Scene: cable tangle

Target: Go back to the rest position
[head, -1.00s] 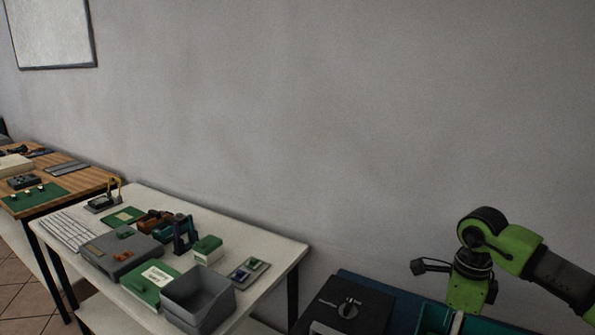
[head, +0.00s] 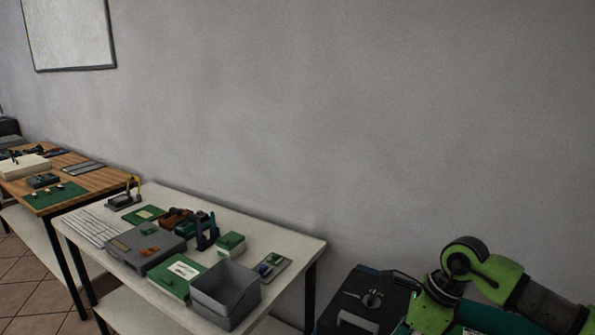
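My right arm, green and black, comes in from the lower right. A small dark part that looks like my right gripper (head: 400,277) shows left of its green wrist link, over a dark case. It is too small and dark to tell whether it is open or holds anything. My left arm and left gripper are out of view.
A wooden table (head: 97,178) is at the left. The wall behind is bare except for a whiteboard (head: 72,32).

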